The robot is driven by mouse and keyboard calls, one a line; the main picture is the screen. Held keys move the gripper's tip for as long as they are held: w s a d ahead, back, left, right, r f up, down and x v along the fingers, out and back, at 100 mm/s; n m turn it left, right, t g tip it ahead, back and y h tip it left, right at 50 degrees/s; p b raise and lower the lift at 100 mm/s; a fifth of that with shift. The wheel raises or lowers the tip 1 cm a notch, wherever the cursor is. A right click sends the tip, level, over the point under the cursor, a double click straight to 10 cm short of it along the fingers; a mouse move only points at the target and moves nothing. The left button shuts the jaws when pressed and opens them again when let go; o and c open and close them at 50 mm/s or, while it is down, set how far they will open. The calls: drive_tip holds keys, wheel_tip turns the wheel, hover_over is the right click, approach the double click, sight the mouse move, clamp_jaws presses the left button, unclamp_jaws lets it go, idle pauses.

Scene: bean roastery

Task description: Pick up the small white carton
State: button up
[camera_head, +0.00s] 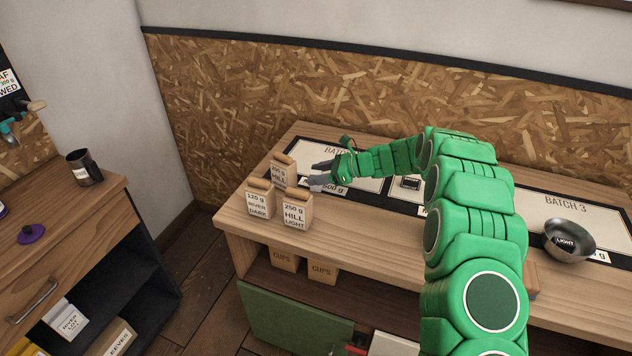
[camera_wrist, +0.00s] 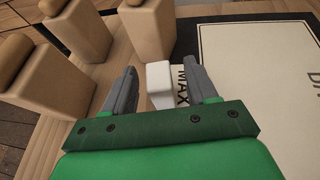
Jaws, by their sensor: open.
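The small white carton (camera_wrist: 158,82) stands on the worktop at the near-left edge of a batch mat in the wrist view. My gripper (camera_wrist: 163,88) is open, with one finger on each side of the carton. Gaps show between the carton and the fingers, the right one wider than the left. In the head view my gripper (camera_head: 320,174) reaches down by the left end of the bench, and it largely hides the carton there.
Kraft bags (camera_head: 296,209) (camera_head: 260,198) (camera_head: 283,170) stand close left of my gripper; they also show in the wrist view (camera_wrist: 75,22). A batch mat (camera_head: 312,151) lies beside them. A metal bowl (camera_head: 568,241) sits at the right by the BATCH 3 mat.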

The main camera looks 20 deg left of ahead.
drive_tip(key=shift+x, duration=1.35)
drive_tip(key=c, duration=1)
drive_tip(key=shift+r, duration=0.1)
